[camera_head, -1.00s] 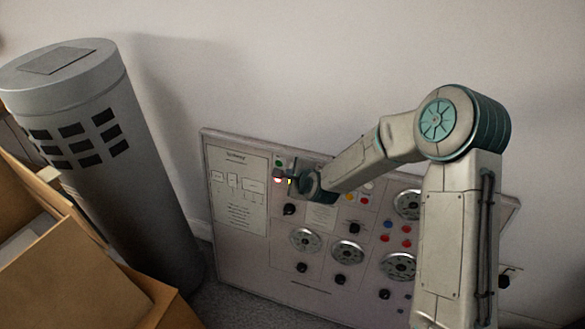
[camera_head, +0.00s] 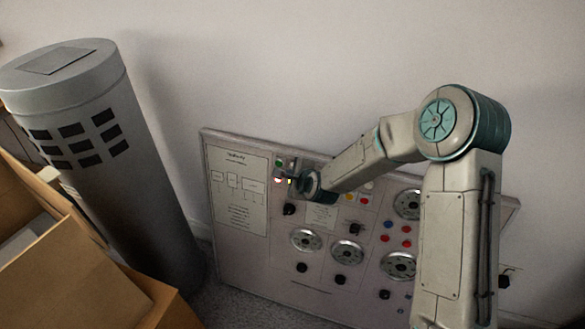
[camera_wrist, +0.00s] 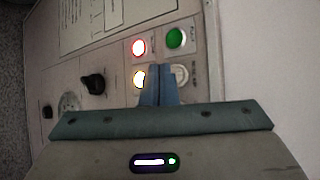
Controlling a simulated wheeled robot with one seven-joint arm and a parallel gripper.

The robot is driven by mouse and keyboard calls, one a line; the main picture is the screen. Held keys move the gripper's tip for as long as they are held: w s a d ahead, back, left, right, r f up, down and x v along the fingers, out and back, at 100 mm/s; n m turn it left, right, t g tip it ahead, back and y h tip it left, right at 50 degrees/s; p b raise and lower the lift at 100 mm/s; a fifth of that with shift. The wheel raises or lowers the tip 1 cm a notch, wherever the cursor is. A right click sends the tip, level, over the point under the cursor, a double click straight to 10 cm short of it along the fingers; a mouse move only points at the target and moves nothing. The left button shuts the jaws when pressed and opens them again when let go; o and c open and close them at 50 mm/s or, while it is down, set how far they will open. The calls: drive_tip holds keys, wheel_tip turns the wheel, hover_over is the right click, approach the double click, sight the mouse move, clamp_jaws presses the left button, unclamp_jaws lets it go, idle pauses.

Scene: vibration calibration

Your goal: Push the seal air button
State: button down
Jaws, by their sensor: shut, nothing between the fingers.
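The control panel (camera_head: 228,259) leans against the wall. My gripper (camera_wrist: 161,68) is shut and empty, with its fingertips at the button cluster near one end of the panel. In the wrist view, a red lit button (camera_wrist: 138,47) and a green button (camera_wrist: 176,38) lie just beyond the fingertips. A yellowish-white lit button (camera_wrist: 138,78) is left of the fingers and a pale button (camera_wrist: 181,74) is right of them, both partly hidden. The labels are too small to read, so I cannot tell which is seal air. Contact with a button cannot be told.
A black knob (camera_wrist: 93,83) sits left of the buttons in the wrist view. Dials (camera_head: 347,252) and more knobs cover the lower panel. A grey cylinder (camera_head: 150,190) and open cardboard boxes (camera_head: 75,270) stand to the left. The wall above is bare.

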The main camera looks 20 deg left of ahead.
idle(0.5)
drive_tip(key=shift+w+b, duration=0.35)
drive_tip(key=shift+w, duration=0.1)
drive_tip(key=shift+w+d+f, duration=0.1)
drive_tip(key=shift+w+f, duration=0.05)
drive_tip(key=shift+w, duration=0.2)
idle(0.5)
idle(0.4)
drive_tip(key=shift+s+b, duration=0.4)
drive_tip(key=shift+s, duration=0.35)
drive_tip(key=shift+s+a+r, duration=0.1)
drive_tip(key=shift+s+r, duration=0.1)
drive_tip(key=shift+s, duration=0.65)
drive_tip(key=shift+s+a+r, duration=0.1)
drive_tip(key=shift+s+r, duration=0.15)
drive_tip(key=shift+s, duration=0.55)
drive_tip(key=shift+s+a+r, duration=0.1)
drive_tip(key=shift+s+r, duration=0.1)
drive_tip(key=shift+s, duration=0.65)
drive_tip(key=shift+d, duration=0.1)
